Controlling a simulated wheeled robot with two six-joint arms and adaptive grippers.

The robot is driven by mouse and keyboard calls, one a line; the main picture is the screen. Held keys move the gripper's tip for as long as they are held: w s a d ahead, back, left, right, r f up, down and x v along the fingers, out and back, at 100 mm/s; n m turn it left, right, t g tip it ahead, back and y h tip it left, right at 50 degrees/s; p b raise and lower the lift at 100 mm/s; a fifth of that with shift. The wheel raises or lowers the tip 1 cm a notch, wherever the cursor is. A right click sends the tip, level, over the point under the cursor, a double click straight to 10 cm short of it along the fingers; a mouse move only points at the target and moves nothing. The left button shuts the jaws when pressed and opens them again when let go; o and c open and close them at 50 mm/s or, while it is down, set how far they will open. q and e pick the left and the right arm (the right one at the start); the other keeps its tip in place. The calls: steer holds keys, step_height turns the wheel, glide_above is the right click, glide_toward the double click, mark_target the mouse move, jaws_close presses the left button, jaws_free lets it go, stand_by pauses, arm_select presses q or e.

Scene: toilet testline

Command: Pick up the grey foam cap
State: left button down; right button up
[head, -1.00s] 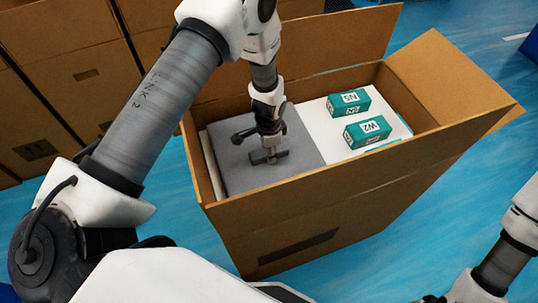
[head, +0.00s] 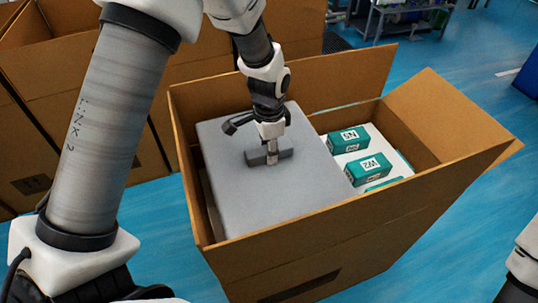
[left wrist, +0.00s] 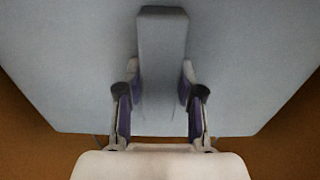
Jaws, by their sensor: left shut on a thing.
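The grey foam cap (head: 290,190) is a flat grey slab with a raised handle bar (head: 268,157) on its top. It is in the left part of the open cardboard box, raised above the level of the white surface beside it. My left gripper (head: 271,152) comes from above and is shut on the cap's handle. In the left wrist view the two fingers (left wrist: 160,105) stand on either side of the grey handle (left wrist: 162,50). The cap's underside is hidden. My right gripper is not in view; only part of my right arm shows at the lower right.
The cardboard box (head: 300,255) has raised flaps at the back and right. Teal boxes marked N5 (head: 348,138) and W2 (head: 368,167) lie on a white surface (head: 385,150) inside it. More cartons (head: 30,140) stand behind at the left. Blue floor is clear at the right.

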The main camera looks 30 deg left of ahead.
arm_select(q)
step_height(320, 180, up, 20)
steer(key=p, duration=1.9)
